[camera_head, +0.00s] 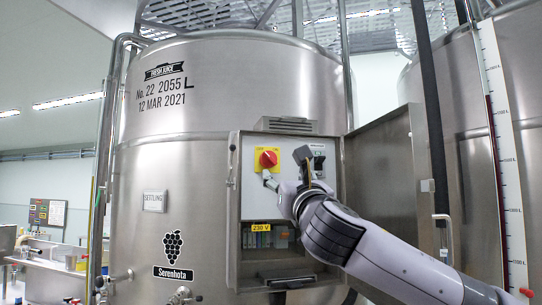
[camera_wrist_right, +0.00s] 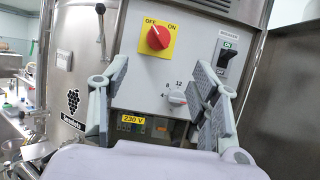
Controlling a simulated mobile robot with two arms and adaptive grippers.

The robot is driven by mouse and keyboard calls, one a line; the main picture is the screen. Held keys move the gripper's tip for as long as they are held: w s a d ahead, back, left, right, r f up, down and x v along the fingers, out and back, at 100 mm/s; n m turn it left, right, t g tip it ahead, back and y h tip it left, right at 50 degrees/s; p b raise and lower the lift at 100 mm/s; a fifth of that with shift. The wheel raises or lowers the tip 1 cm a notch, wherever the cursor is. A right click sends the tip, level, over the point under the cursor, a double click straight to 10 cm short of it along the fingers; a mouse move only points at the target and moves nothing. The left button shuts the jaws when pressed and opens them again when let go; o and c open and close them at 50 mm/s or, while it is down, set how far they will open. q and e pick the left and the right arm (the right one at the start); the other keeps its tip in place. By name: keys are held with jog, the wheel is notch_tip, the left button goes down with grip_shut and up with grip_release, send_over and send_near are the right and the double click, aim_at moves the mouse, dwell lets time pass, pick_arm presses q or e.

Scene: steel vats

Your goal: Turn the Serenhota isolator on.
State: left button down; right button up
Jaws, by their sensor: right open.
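The Serenhota isolator is a red rotary knob (camera_head: 268,158) on a yellow plate in the open control box of the Serenhota vat (camera_head: 215,85). The right wrist view shows the knob (camera_wrist_right: 158,37) with OFF at upper left and ON at upper right; its pale mark seems to point towards OFF. My right gripper (camera_head: 287,170) is open and empty in front of the panel. In the wrist view its fingers (camera_wrist_right: 158,76) are spread wide, with the knob above and between the tips, apart from them. My left gripper is out of view.
A black breaker switch (camera_wrist_right: 225,62) sits right of the isolator. A small dial (camera_wrist_right: 177,98) and a yellow 230 V label (camera_wrist_right: 132,119) are lower down. The box's open door (camera_head: 385,170) stands to the right, near my right arm. Another vat (camera_head: 470,130) is beyond it.

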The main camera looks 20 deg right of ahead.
aim_at(270, 159)
jog(key=p+x, duration=0.7)
jog(key=x, duration=0.6)
jog(key=shift+w+r, duration=0.1)
jog(key=shift+w, duration=0.1)
jog(key=shift+w+r+p, duration=0.15)
jog(key=shift+w+p, duration=0.2)
jog(key=shift+w, duration=0.35)
jog(key=shift+c, duration=0.4)
jog(key=shift+d, duration=0.1)
jog(key=c, duration=1)
jog(key=shift+c, duration=0.2)
